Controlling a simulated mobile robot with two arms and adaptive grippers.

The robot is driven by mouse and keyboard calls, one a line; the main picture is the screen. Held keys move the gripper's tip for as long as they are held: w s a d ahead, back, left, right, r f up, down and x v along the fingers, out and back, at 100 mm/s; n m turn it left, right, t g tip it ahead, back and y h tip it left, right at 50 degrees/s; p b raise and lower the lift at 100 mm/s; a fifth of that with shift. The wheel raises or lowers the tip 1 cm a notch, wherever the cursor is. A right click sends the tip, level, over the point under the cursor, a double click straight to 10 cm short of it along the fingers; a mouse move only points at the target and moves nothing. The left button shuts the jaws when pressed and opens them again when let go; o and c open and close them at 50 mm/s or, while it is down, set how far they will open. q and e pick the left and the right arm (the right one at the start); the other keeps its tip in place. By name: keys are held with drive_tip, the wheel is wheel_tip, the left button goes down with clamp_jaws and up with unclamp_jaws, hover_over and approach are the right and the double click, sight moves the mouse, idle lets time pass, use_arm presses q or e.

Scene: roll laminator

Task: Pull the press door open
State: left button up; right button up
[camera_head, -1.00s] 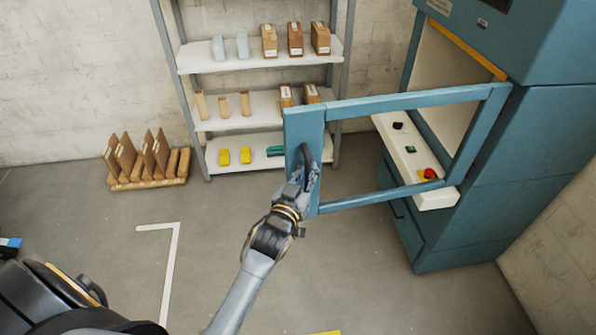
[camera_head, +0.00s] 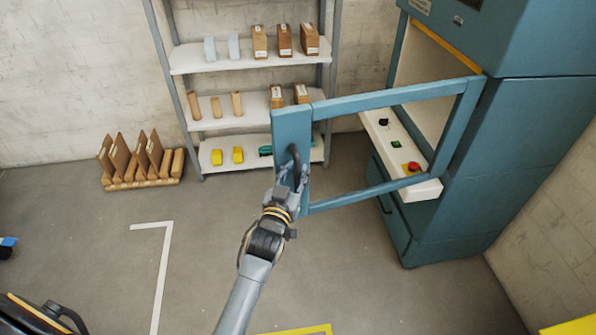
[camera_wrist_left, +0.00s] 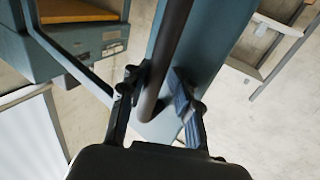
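The press door (camera_head: 455,125) is a blue open frame that stands swung out from the blue press (camera_head: 500,150). Its wide blue end panel (camera_head: 291,125) is at the free edge and carries a dark bar handle (camera_head: 296,160). My left gripper (camera_head: 291,180) is at the lower part of this handle. The exact contact at the right finger is hard to see. My right gripper is not in view.
A white control ledge (camera_head: 428,190) with a red button juts from the press behind the door frame. A grey shelf unit (camera_head: 205,60) with boxes stands against the back wall. A wooden rack (camera_head: 142,182) sits on the floor at left. The floor before the door is clear.

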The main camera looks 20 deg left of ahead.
use_arm(q)
drive_tip(key=shift+d, duration=0.1)
drive_tip(key=shift+s+d, duration=0.1)
drive_tip(key=shift+s, duration=0.15)
drive_tip(key=s, duration=1.1)
drive_tip(key=shift+s, duration=0.35)
drive_tip(key=shift+d, duration=0.1)
drive_tip(key=s+d+f+m+g+h, duration=0.1)
drive_tip(key=s+d+f+g, duration=0.15)
drive_tip(key=f, duration=0.95)
drive_tip(key=s+d+f+g+h, duration=0.1)
drive_tip(key=s+f+g, duration=0.25)
drive_tip(key=f, duration=0.75)
drive_tip(key=s+d+f+m+g, duration=0.15)
drive_tip(key=s+f, duration=0.25)
drive_tip(key=f, duration=0.8)
drive_tip(key=s+a+f+g, duration=0.3)
drive_tip(key=s+f, duration=0.3)
drive_tip(key=s, duration=0.4)
drive_tip(key=s+a+f+g+b, duration=0.1)
drive_tip(key=s+a+f+g, duration=0.2)
drive_tip(key=s+f, duration=0.4)
drive_tip(key=s+a+f+g+y, duration=0.1)
drive_tip(key=s+a+f+g, duration=0.2)
drive_tip(key=s, duration=1)
wheel_tip(320, 180, down, 4)
drive_tip(key=shift+r+m, duration=0.15)
drive_tip(key=shift+m, duration=0.2)
